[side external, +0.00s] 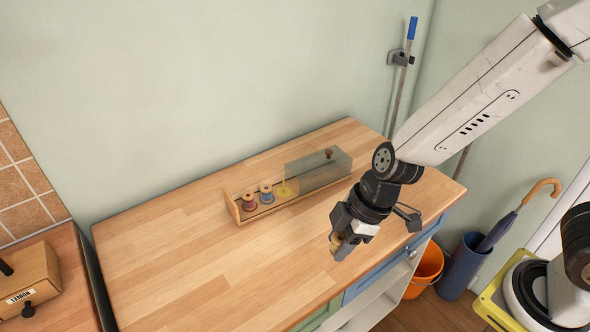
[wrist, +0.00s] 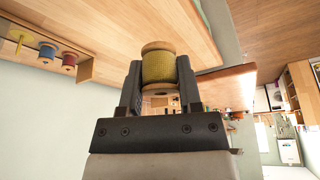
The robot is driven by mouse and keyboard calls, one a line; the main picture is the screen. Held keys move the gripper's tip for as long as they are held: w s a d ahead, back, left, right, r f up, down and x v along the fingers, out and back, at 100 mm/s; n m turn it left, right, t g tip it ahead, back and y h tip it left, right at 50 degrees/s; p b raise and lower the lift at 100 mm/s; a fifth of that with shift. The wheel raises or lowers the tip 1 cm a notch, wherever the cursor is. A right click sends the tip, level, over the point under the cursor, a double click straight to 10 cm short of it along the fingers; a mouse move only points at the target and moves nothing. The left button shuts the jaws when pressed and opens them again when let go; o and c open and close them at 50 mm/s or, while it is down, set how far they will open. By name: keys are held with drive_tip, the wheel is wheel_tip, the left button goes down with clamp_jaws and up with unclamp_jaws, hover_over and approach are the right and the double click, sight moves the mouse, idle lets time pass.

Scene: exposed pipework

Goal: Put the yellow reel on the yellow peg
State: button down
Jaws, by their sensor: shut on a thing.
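The yellow reel (wrist: 159,66) has wooden ends and yellow thread, and sits between the two fingers of my gripper (wrist: 159,80) in the wrist view. In the side external view my gripper (side external: 342,245) is shut on it, above the front right part of the worktop, and mostly hides the reel. The yellow peg (side external: 284,189) stands on a yellow round base in the wooden rack (side external: 236,209), to the right of the red and blue reels. No reel is on it. It also shows in the wrist view (wrist: 20,42).
A red reel (side external: 249,202) and a blue reel (side external: 266,194) sit on the rack beside the yellow peg. A see-through grey cover (side external: 318,172) encloses the rack's right part. The left and front worktop (side external: 190,270) is clear.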

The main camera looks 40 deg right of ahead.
drive_tip(key=shift+w, duration=0.1)
drive_tip(key=shift+w+a, duration=0.1)
drive_tip(key=shift+w, duration=0.5)
drive_tip(key=w+d, duration=0.2)
drive_tip(key=w, duration=0.7)
drive_tip(key=w+d, duration=0.3)
drive_tip(key=w, duration=0.6)
drive_tip(key=w+d, duration=0.2)
drive_tip(key=w, duration=0.6)
drive_tip(key=shift+w+d+f, duration=0.1)
drive_tip(key=shift+w+d, duration=0.2)
drive_tip(key=shift+w, duration=0.1)
drive_tip(key=shift+f, duration=0.2)
drive_tip(key=shift+f, duration=2.65)
drive_tip(key=shift+f, duration=2.5)
drive_tip(key=shift+r, duration=0.1)
